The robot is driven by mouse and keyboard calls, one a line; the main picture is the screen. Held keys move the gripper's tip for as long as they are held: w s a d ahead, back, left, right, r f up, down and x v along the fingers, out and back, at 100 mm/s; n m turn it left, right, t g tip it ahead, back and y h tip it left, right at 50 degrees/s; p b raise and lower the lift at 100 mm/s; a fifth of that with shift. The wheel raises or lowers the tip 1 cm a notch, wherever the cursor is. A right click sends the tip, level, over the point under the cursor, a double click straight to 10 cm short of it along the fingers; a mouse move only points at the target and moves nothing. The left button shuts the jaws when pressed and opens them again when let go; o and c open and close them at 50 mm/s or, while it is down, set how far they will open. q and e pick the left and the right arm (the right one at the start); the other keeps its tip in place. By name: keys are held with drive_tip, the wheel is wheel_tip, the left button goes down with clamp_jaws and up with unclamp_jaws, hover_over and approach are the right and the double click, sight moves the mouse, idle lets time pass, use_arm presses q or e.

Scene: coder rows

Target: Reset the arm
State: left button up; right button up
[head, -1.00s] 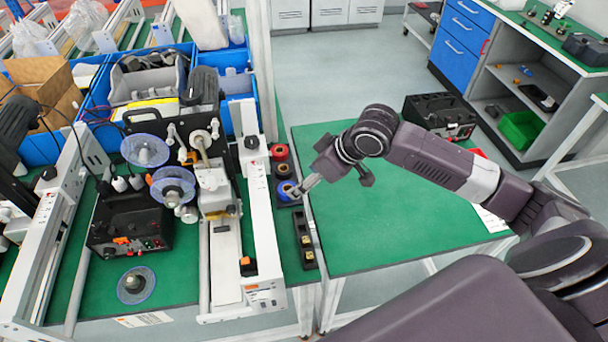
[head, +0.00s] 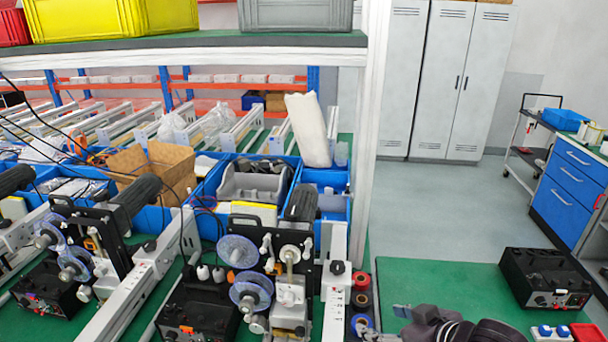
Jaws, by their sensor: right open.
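Most of my right arm is cut off by the bottom edge. My left gripper is out of view.
A winding machine with clear blue discs (head: 250,290) stands left of the gripper. Red and dark spools (head: 360,281) sit behind the blue one. A black device (head: 545,278) is on the green table (head: 440,283), whose middle is clear. A white post (head: 370,130) rises behind.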

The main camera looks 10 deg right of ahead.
drive_tip(key=s+a+f+m+g+h, duration=0.1)
drive_tip(key=s+f+g+h, duration=0.15)
drive_tip(key=s+f, duration=0.65)
drive_tip(key=s+a+f+m+g+h, duration=0.1)
drive_tip(key=s+f+g, duration=0.4)
drive_tip(key=s, duration=0.9)
wheel_tip(320, 180, down, 31)
drive_tip(key=b, duration=0.5)
drive_tip(key=s+d+f+b, duration=0.3)
drive_tip(key=s+f+b, duration=0.1)
drive_tip(key=s+f, duration=1.4)
wheel_tip(320, 180, down, 3)
drive_tip(key=shift+d+r+g, duration=0.1)
drive_tip(key=shift+d+g, duration=0.1)
drive_tip(key=shift+g, duration=0.25)
